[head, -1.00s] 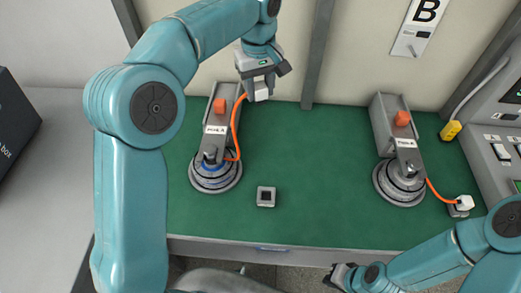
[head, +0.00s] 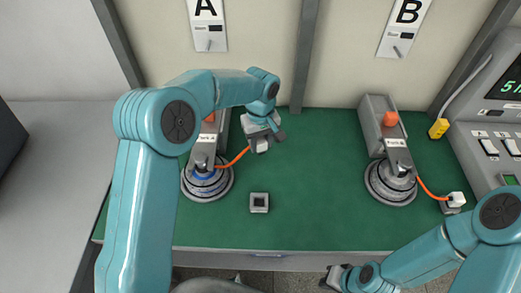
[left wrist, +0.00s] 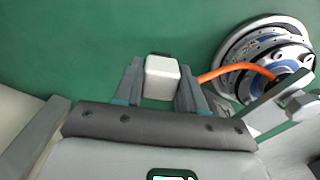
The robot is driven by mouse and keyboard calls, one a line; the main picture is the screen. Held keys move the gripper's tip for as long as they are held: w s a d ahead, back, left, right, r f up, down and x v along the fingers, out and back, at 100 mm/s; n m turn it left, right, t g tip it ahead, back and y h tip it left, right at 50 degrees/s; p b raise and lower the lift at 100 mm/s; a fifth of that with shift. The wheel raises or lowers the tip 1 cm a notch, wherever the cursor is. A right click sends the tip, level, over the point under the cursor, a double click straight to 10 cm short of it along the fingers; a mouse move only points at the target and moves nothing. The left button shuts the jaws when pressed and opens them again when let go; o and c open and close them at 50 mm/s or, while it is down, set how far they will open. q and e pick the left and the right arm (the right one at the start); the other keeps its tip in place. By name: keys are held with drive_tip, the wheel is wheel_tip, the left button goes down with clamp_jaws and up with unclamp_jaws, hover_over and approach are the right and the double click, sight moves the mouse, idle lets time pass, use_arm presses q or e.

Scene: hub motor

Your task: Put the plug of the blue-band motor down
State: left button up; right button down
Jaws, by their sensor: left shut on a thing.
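The blue-band motor (head: 207,184) stands at the left of the green mat, in its grey fork stand. Its orange cable (head: 236,159) runs to a white plug (head: 261,145). My left gripper (head: 262,139) is shut on the plug and holds it to the right of the motor stand. In the left wrist view the white plug (left wrist: 162,77) sits between the two fingers, with the orange cable leaving to the right towards the motor. A small square grey socket (head: 259,202) with a dark centre lies on the mat, nearer than the plug. My right gripper (head: 335,277) is at the front edge; its jaw state is unclear.
A second motor (head: 391,183) stands at the right, its white plug (head: 456,199) at a socket beside a console (head: 490,140). A yellow connector (head: 438,128) is at the back right. The mat (head: 310,190) between the motors is clear.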

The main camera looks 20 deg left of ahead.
sight(261, 152)
use_arm(q)
drive_tip(key=shift+f, duration=2.3)
drive_tip(key=shift+f, duration=0.1)
drive_tip(key=shift+f, duration=0.2)
drive_tip(key=o, duration=1.2)
drive_tip(key=shift+r, duration=0.1)
drive_tip(key=shift+c, duration=0.2)
wheel_tip(261, 152, up, 12)
drive_tip(key=shift+w, duration=0.1)
drive_tip(key=shift+r, duration=0.25)
